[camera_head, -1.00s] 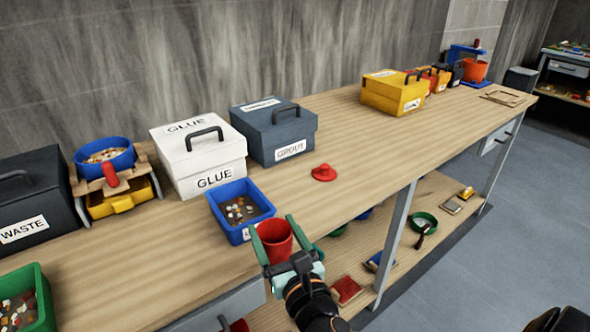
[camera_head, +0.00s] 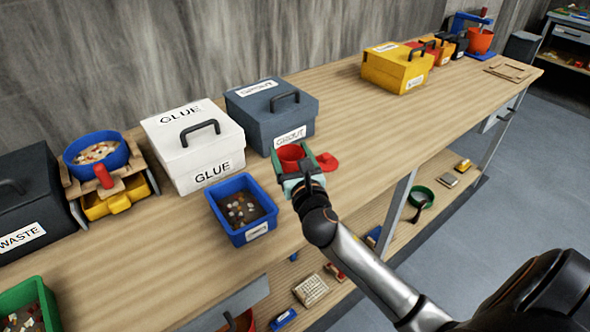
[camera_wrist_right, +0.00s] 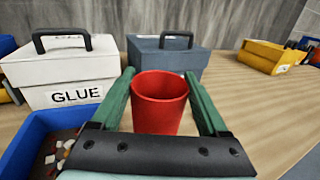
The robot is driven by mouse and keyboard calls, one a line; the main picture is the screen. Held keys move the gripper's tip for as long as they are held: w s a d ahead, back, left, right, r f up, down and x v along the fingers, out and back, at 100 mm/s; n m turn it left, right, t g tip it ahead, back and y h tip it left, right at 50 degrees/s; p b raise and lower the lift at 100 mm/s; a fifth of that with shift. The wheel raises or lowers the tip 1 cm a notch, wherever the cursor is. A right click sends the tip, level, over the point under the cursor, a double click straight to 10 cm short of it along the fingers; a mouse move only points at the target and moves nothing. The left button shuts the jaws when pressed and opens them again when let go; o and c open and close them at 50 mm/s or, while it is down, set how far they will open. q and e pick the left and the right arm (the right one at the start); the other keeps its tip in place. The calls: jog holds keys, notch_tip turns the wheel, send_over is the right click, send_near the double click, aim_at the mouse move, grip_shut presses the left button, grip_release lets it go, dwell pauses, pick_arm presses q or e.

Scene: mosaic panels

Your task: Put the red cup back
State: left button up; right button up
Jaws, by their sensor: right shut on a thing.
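The red cup (camera_head: 291,155) is upright between the green fingers of my right gripper (camera_head: 298,162), which is shut on it. It is in front of the dark grout box and to the right of the blue tray. In the right wrist view the cup (camera_wrist_right: 160,102) stands between both fingers (camera_wrist_right: 165,100), its open top showing. I cannot tell whether its base touches the bench. A red lid-like disc with a knob (camera_head: 326,162) lies on the bench just right of the gripper, partly hidden by it. My left gripper does not show.
The grout box (camera_head: 268,128) and white glue box (camera_head: 190,155) stand close behind. A blue tray of mosaic pieces (camera_head: 228,222) is at the left. Yellow box (camera_head: 395,72) stands farther right. The bench (camera_head: 400,130) between is clear.

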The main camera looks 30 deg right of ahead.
aim_at(292, 154)
jog(key=d+f, duration=0.1)
jog(key=w+f, duration=0.1)
jog(key=shift+w+d+f+b, duration=0.15)
jog(key=shift+d+f+b, duration=0.15)
jog(key=shift+d, duration=0.05)
jog(key=shift+w+d+f+b, duration=0.15)
jog(key=shift+f+b, duration=0.2)
jog(key=shift+f, duration=0.65)
jog(key=shift+w+d+f+b, duration=0.15)
jog(key=shift+f+b, duration=0.15)
jog(key=shift+f, duration=0.65)
jog(key=shift+s, duration=0.1)
jog(key=o, duration=1.5)
jog(key=shift+f, duration=0.1)
jog(key=shift+o, duration=0.2)
jog(key=shift+r, duration=0.2)
jog(key=b+v, duration=0.1)
jog(key=v, duration=1)
jog(key=shift+f, duration=0.1)
jog(key=shift+s+a, duration=0.15)
jog(key=shift+s, duration=0.35)
